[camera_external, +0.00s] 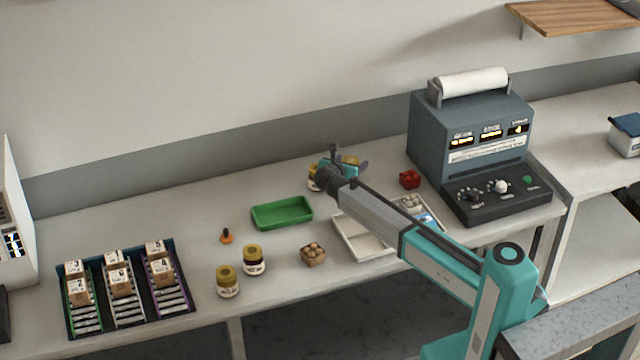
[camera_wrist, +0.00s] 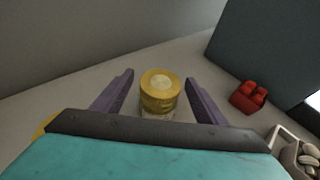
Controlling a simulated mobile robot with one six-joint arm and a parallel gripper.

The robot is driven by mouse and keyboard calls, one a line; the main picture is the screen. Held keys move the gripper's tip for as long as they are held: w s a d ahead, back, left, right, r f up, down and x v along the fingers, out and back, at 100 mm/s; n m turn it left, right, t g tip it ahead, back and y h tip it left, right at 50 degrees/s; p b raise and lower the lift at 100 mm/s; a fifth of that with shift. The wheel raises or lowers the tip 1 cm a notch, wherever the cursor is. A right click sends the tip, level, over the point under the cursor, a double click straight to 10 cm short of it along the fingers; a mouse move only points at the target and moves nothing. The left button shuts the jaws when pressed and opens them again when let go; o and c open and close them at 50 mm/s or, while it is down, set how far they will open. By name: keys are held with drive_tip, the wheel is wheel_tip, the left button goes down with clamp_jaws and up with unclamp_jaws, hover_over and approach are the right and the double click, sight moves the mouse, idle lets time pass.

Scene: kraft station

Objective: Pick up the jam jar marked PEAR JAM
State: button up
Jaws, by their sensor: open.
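A jar with a yellow lid (camera_wrist: 160,90) stands between the two spread fingers of my gripper (camera_wrist: 160,78) in the wrist view, with clear gaps on both sides. Its label is hidden or unreadable. In the outside view my gripper (camera_external: 349,161) is open at the back of the counter and mostly covers this jar. A second yellow-lidded jar (camera_external: 313,183) shows just left of my gripper. Two more yellow-lidded jars, one (camera_external: 228,281) nearer the front and one (camera_external: 254,260) beside it, stand on the front counter. I cannot read their labels.
A red object (camera_external: 410,179) and a large grey machine (camera_external: 465,130) stand right of my gripper. A green tray (camera_external: 282,213) and a white divided tray (camera_external: 345,236) lie nearer the front. A small box (camera_external: 313,257) and a rack of packets (camera_external: 180,262) are further left.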

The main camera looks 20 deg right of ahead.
drive_tip(key=shift+c, duration=0.2)
idle(0.3)
drive_tip(key=c, duration=1.4)
drive_tip(key=shift+o, duration=0.2)
drive_tip(key=shift+r, duration=0.1)
drive_tip(key=shift+r+b, duration=0.9)
drive_tip(key=shift+r, duration=4.05)
